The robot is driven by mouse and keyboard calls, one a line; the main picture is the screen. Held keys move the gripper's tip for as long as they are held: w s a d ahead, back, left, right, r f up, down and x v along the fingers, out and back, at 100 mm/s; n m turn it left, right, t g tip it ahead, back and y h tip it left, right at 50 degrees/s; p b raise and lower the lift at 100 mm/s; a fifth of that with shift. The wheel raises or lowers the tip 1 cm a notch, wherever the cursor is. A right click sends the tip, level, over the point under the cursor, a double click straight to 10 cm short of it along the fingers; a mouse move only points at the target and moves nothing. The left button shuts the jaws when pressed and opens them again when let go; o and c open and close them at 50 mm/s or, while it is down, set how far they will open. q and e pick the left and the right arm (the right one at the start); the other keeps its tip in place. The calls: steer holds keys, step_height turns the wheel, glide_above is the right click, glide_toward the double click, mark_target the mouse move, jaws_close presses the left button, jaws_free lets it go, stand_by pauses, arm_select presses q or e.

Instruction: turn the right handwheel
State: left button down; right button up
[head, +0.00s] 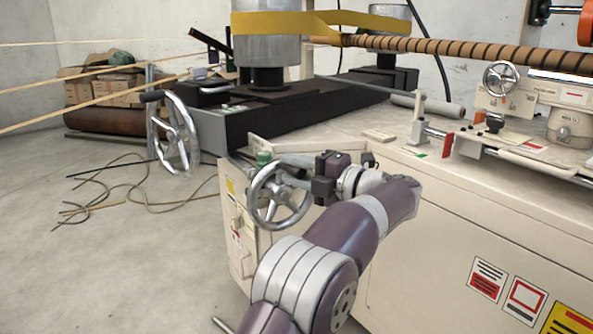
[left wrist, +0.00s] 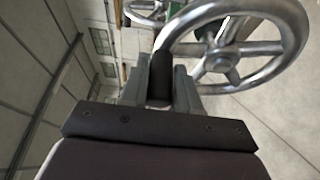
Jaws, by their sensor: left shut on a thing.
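The right handwheel (head: 280,194) is a shiny metal spoked wheel at the near corner of the cream machine cabinet. It also fills the upper right of the left wrist view (left wrist: 222,62). My left gripper (head: 323,178) is at the wheel's right side in the head view. In the left wrist view its two fingers are shut on the wheel's black handle (left wrist: 160,78), which stands between them at the rim. My right gripper is not in view.
Another handwheel (head: 175,135) stands farther left. The cream cabinet (head: 430,245) fills the right, with a small handwheel (head: 501,78) on its carriage. A green-topped knob (head: 263,158) sits just behind the right handwheel. Loose cables (head: 110,190) lie on the otherwise open floor at left.

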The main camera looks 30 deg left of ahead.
arm_select(q)
steer(key=c, duration=0.9)
jaws_free()
steer(key=d+p, duration=0.4)
steer(key=d, duration=0.8)
steer(key=shift+d+p, duration=0.35)
steer(key=shift+p, duration=0.05)
